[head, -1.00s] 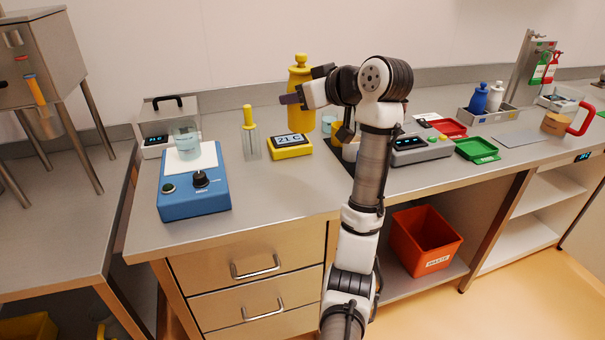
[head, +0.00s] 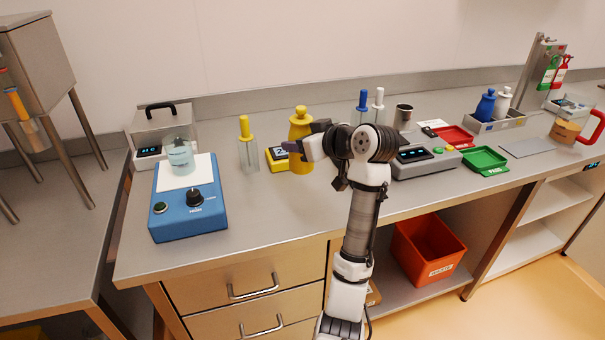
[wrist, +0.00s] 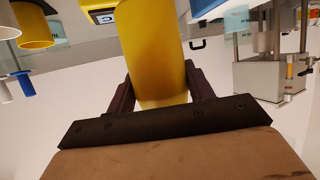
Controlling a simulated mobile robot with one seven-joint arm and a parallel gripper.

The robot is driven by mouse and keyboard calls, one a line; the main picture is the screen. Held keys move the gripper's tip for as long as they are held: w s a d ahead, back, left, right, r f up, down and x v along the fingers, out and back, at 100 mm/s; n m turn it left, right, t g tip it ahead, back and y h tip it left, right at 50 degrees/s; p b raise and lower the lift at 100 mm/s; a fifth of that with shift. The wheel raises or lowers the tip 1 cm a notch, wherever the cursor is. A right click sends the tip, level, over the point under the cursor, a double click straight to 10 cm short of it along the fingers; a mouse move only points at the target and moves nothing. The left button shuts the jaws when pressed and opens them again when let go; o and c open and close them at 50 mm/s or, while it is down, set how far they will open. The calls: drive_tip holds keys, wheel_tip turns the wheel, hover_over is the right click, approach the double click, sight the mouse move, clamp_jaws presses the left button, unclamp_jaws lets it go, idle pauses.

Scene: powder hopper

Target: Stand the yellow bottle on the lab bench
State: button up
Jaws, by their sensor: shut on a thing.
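The yellow bottle (head: 300,127) is upright in the head view, over the middle of the lab bench (head: 262,218). My gripper (head: 302,147) is shut on its body from the right side. In the wrist view the bottle (wrist: 155,50) sits between the two dark fingers of my gripper (wrist: 160,90).
A yellow-handled tool in a clear holder (head: 247,145) and a blue stirrer (head: 188,205) with a beaker (head: 180,157) stand left of the bottle. A grey device (head: 425,161) and green tray (head: 485,160) lie to the right. The bench front is clear.

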wheel_tip(320, 180, down, 10)
drive_tip(key=shift+r+p, duration=0.15)
drive_tip(key=shift+p, duration=0.65)
drive_tip(key=o, duration=1.3)
drive_tip(key=shift+o, duration=0.2)
drive_tip(key=b+v, duration=0.2)
drive_tip(key=v, duration=1)
drive_tip(key=shift+b, duration=0.4)
